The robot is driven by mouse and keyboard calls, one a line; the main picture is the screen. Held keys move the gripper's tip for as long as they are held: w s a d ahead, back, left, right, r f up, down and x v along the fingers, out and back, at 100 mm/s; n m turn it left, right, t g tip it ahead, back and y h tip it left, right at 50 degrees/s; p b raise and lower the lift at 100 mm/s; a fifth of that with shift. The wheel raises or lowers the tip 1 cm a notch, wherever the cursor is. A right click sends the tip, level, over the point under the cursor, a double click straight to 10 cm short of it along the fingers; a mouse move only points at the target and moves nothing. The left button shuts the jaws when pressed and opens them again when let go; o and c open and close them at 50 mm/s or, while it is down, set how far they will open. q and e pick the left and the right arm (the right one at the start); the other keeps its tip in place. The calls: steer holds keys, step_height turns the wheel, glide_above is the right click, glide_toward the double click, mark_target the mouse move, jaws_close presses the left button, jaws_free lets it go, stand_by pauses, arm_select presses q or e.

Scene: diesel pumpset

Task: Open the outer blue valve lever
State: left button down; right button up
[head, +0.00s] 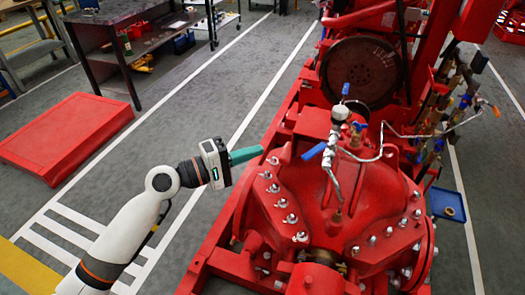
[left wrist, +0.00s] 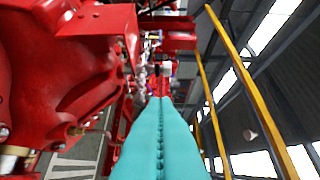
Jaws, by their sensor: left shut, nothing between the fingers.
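Blue valve levers sit on the pipe fittings above the red pump casing (head: 330,215). The blue lever nearest my gripper (head: 314,151) sticks out to the left of the silver pipe. Another blue lever (head: 360,126) is to its right, and a blue upright one (head: 345,89) stands above a white gauge (head: 340,112). My left gripper (head: 261,151) has its teal fingers pressed together, empty, and points right toward the nearest lever, with a gap between them. In the left wrist view the shut teal fingers (left wrist: 160,100) point away from the camera. My right gripper is out of view.
A curved silver pipe (head: 376,152) runs beside the valves. A large dark flywheel (head: 360,72) is behind. More valves and piping (head: 455,95) stand at the right. A red platform (head: 65,137) and a workbench (head: 118,12) are on the left. Grey floor between them is clear.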

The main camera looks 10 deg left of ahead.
mark_target(319, 151)
arm_select(q)
steer(key=w+d+p, duration=0.2)
steer(key=d+p, duration=0.1)
steer(key=d, duration=0.6)
steer(key=shift+w+d+p, duration=0.15)
steer(key=shift+d+p, duration=0.2)
steer(key=shift+d, duration=0.05)
